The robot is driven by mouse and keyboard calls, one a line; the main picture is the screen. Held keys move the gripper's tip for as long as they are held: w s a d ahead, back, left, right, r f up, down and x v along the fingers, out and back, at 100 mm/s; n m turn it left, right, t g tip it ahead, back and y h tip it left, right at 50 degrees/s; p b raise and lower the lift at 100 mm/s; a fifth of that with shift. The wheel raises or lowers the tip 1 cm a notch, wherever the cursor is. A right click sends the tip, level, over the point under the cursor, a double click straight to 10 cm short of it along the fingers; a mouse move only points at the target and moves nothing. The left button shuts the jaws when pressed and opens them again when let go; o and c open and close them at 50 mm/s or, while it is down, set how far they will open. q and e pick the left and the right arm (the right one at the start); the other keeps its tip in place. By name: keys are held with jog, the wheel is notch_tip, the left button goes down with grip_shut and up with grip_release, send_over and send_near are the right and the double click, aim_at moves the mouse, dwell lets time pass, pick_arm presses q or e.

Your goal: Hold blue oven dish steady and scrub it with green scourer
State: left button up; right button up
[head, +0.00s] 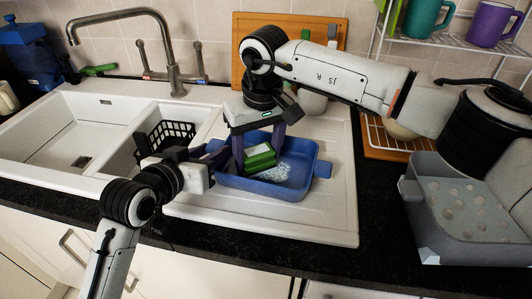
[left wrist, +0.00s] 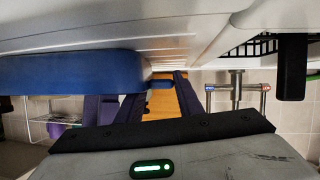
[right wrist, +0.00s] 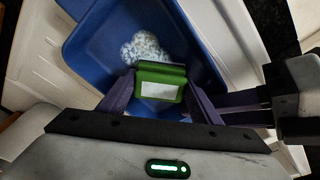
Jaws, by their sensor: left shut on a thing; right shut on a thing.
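The blue oven dish (head: 318,172) sits on the sink's draining board, with a patch of white suds (head: 277,172) on its inside floor. My left gripper (head: 216,158) is at the dish's left end, shut on it. In the left wrist view the dish (left wrist: 70,75) has its small end handle between my fingers. My right gripper (head: 260,150) points down into the dish, shut on the green scourer (head: 259,161). The right wrist view shows the scourer (right wrist: 160,82) between the purple fingers, beside the suds (right wrist: 145,48). Whether it touches the dish floor I cannot tell.
The white sink (head: 60,140) with a tap (head: 175,75) lies to the left, with a black basket (head: 165,138) in its small bowl. A grey perforated caddy (head: 430,225) stands at the right. A mug rack (head: 440,40) and wooden board (head: 245,70) are behind.

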jog(key=shift+w+a+f, duration=0.1)
jog(key=shift+a, duration=0.4)
jog(key=shift+s+d, duration=0.25)
jog(key=shift+d, duration=0.5)
jog(key=shift+s+d, duration=0.2)
jog(key=shift+d, duration=0.55)
jog(key=shift+s+d, duration=0.25)
jog(key=shift+d, duration=0.5)
jog(key=shift+s+d, duration=0.2)
jog(key=shift+d, duration=0.6)
jog(key=shift+w+a+f, duration=0.1)
jog(key=shift+w+a, duration=0.1)
jog(key=shift+a, duration=0.55)
jog(key=shift+w+a, duration=0.15)
jog(key=shift+a, duration=0.6)
jog(key=shift+w+a+f, duration=0.1)
jog(key=shift+w+a, duration=0.1)
jog(key=shift+a, duration=0.55)
jog(key=shift+w+a+r, duration=0.1)
jog(key=shift+w+a, duration=0.05)
jog(key=shift+a, duration=0.9)
jog(key=shift+s+d+r, duration=0.1)
jog(key=shift+s+d, duration=0.15)
jog(key=shift+d, duration=0.85)
jog(key=shift+s+d+r, duration=0.1)
jog(key=shift+s+d, duration=0.1)
jog(key=shift+d, duration=0.95)
jog(key=shift+s+d, duration=0.25)
jog(key=shift+d, duration=0.85)
jog(key=o, duration=0.7)
